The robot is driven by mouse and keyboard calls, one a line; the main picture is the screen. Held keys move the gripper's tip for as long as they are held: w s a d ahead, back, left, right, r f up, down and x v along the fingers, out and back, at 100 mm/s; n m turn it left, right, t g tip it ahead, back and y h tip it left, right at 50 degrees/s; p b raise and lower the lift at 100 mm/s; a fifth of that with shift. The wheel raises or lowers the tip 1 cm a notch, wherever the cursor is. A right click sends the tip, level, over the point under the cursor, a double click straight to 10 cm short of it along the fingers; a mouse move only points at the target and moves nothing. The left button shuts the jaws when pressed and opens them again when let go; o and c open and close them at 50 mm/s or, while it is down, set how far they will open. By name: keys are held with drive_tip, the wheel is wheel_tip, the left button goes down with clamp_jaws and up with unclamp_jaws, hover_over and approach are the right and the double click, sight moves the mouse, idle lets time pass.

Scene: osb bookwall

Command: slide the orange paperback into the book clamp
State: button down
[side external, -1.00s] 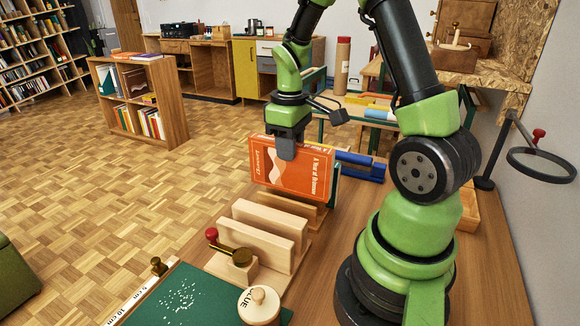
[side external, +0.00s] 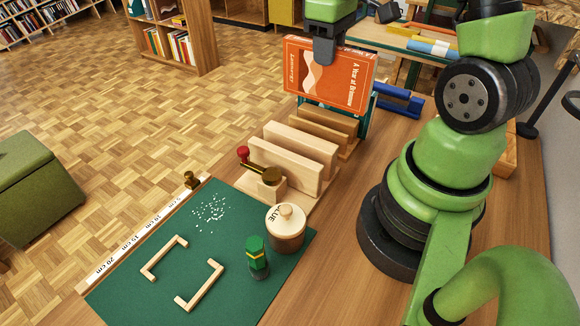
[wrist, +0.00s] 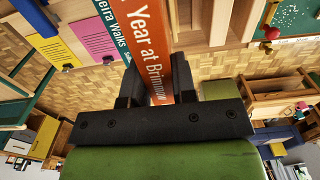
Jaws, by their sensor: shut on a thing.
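The orange paperback (side external: 328,76) is upright, its cover facing the side camera. My gripper (side external: 325,54) is shut on its top edge from above. In the wrist view, the spine of the orange paperback (wrist: 148,40) sits between the two fingers (wrist: 158,92). The book clamp (side external: 300,152), with pale wooden boards and a red-knobbed screw, stands in front of the book in the side view, apart from it. In the wrist view the clamp (wrist: 248,14) shows at upper right. The paperback's lower edge is close above a wooden rack; whether it touches is unclear.
The wooden rack (side external: 326,122) stands behind the clamp. A teal book (wrist: 115,15) is beside the paperback in the wrist view. Blue objects (side external: 400,100) lie behind.

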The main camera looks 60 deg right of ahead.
idle(0.3)
wheel_tip(320, 180, up, 2)
hover_over(291, 130)
drive_tip(key=s+a, duration=0.2)
drive_tip(key=a, duration=0.1)
drive_tip(key=shift+s+a+f, duration=0.1)
drive_tip(key=shift+a+f, duration=0.05)
drive_tip(key=shift+f, duration=0.75)
drive_tip(key=shift+s+a+f, duration=0.1)
drive_tip(key=shift+a+f, duration=0.05)
drive_tip(key=shift+f, duration=0.7)
drive_tip(key=shift+f, duration=0.1)
drive_tip(key=shift+f, duration=4.1)
drive_tip(key=c, duration=0.5)
unclamp_jaws()
